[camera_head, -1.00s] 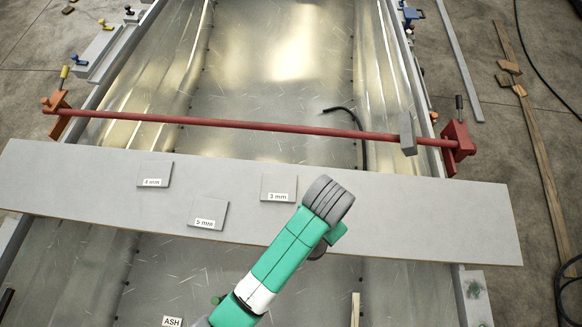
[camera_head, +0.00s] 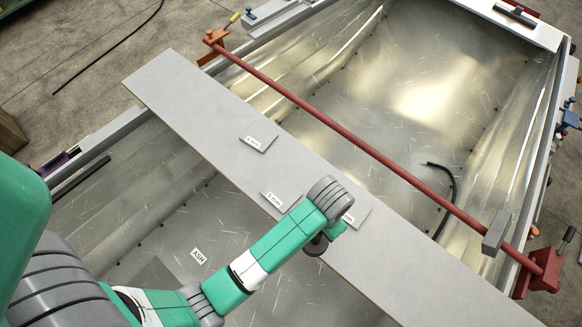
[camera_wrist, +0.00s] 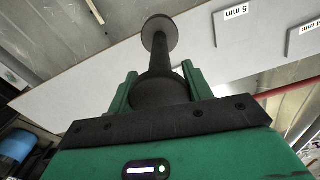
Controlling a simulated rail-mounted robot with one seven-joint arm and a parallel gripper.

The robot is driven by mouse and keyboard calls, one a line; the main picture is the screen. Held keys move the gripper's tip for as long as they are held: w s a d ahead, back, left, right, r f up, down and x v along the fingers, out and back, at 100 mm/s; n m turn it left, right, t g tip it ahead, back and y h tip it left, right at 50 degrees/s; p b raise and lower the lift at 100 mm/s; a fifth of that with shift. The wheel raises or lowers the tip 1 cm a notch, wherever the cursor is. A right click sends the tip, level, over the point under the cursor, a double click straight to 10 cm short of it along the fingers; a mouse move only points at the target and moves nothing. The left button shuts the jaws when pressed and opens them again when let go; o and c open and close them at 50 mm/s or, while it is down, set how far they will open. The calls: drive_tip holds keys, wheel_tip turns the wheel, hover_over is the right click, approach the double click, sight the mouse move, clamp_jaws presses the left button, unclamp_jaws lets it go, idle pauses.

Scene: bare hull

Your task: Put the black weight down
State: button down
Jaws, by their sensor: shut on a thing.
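The black weight (camera_wrist: 160,62) is a dumbbell-like piece with a round disc at each end. In the wrist view it stands out between the two green fingers of my gripper (camera_wrist: 158,78), which is shut on it. In the head view a dark part of the weight (camera_head: 316,246) shows beside the end of my arm, near the front edge of the grey plank (camera_head: 400,270). My arm hides much of the gripper there. I cannot tell whether the weight touches anything below.
On the plank lie a 5 mm plate (camera_head: 283,198), another labelled plate (camera_head: 259,138) and a third (camera_head: 357,214) partly behind my arm. A red bar (camera_head: 350,138) spans the metal hull beyond. An ASH label (camera_head: 198,256) lies inside the hull. The plank's far left end is clear.

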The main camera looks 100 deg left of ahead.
drive_tip(key=s+a+r+n+p, duration=0.15)
drive_tip(key=s+n+p, duration=0.35)
drive_tip(key=s, duration=1.3)
drive_tip(key=w+a+f+n, duration=0.1)
drive_tip(key=w+a, duration=0.2)
drive_tip(key=a, duration=1.3)
drive_tip(key=shift+f+b, duration=0.35)
drive_tip(key=shift+a+f, duration=0.15)
drive_tip(key=shift+f, duration=0.75)
drive_tip(key=shift+a+f, duration=0.15)
drive_tip(key=shift+f, duration=0.75)
drive_tip(key=shift+w, duration=0.1)
